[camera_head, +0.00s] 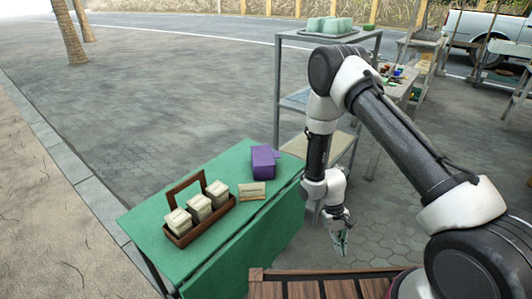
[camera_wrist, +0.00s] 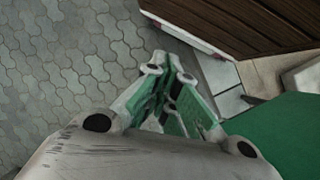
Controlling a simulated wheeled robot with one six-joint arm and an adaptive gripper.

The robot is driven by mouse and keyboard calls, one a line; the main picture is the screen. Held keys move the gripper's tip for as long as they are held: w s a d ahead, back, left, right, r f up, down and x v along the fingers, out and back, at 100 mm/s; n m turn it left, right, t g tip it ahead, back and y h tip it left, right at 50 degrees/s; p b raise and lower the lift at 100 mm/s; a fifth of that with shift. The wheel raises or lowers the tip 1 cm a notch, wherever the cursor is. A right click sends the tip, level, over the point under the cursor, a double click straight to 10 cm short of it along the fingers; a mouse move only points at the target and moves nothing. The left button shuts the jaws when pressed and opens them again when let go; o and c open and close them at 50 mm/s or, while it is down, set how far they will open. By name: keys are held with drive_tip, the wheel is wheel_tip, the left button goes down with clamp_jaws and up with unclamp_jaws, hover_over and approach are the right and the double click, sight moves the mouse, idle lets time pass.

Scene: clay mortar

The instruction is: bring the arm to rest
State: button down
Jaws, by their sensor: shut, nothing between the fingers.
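My gripper (camera_head: 341,243) hangs at the end of my bent arm, pointing down, to the right of the green table (camera_head: 155,222) in the head view. Its fingers are shut with nothing between them. In the wrist view my gripper (camera_wrist: 182,75) shows its green-padded fingers together above the paving. It touches nothing that I can see.
A wooden carrier (camera_head: 182,240) with three pale blocks, a small card (camera_head: 251,190) and a purple box (camera_head: 263,161) are on the green table. A metal shelf (camera_head: 277,95) stands behind my arm. A wooden slatted surface (camera_head: 300,289) lies at the bottom. Paving is open at left.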

drive_tip(key=s+d+r+y, duration=0.1)
drive_tip(key=d+r, duration=0.1)
drive_tip(key=r, duration=1.1)
drive_tip(key=d+r, duration=0.2)
drive_tip(key=r, duration=1.1)
drive_tip(key=s+d+r+t, duration=0.2)
drive_tip(key=s+r+t, duration=0.1)
drive_tip(key=r, duration=0.5)
drive_tip(key=s+d+r+m+t+y, duration=0.1)
drive_tip(key=s+d+r+t, duration=0.1)
drive_tip(key=s+r, duration=0.4)
drive_tip(key=s+d+r+m+t, duration=0.1)
drive_tip(key=s+d+r+t, duration=0.2)
drive_tip(key=r, duration=0.9)
drive_tip(key=shift+s+r+t, duration=0.2)
drive_tip(key=shift+s+t, duration=0.4)
drive_tip(key=shift+s, duration=0.15)
drive_tip(key=shift+a, duration=0.15)
